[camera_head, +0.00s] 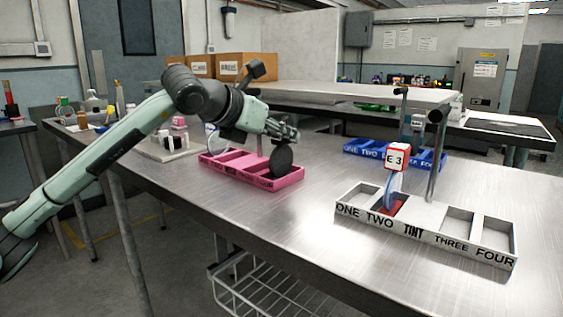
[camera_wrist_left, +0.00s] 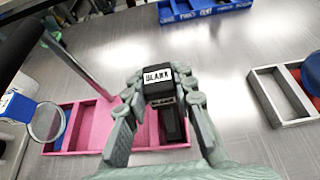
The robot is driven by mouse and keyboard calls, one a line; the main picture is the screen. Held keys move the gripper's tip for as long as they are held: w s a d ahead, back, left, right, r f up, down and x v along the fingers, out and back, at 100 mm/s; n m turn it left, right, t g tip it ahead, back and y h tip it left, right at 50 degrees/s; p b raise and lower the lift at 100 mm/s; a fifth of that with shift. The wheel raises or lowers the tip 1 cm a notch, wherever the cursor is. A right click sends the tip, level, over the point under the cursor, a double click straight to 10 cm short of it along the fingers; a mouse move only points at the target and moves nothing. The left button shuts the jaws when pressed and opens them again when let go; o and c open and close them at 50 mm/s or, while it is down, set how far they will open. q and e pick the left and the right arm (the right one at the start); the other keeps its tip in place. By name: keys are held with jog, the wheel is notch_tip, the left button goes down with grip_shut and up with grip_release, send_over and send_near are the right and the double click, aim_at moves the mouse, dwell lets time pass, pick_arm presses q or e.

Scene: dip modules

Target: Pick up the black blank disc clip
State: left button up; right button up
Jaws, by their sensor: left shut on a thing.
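The black blank disc clip has a round black disc (camera_head: 281,159) below my left gripper (camera_head: 286,133). In the left wrist view its black block with a white "BLANK" label (camera_wrist_left: 158,77) sits between the fingers of my left gripper (camera_wrist_left: 160,88), which is shut on it. The disc is seen nearly edge-on there, below the block. The disc hangs at the right end of the pink tray (camera_head: 290,181); I cannot tell whether its lower edge is clear of the compartment. My right gripper is not in view.
A grey-white tray (camera_head: 468,246) holds a red and white "E 3" clip (camera_head: 396,158) at right. A blue tray (camera_head: 375,153) lies behind, near a metal post (camera_head: 437,160). A white rack (camera_head: 168,148) stands at left. The table's front middle is clear.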

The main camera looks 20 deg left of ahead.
pick_arm(q)
grip_shut()
jog(key=shift+r, duration=0.1)
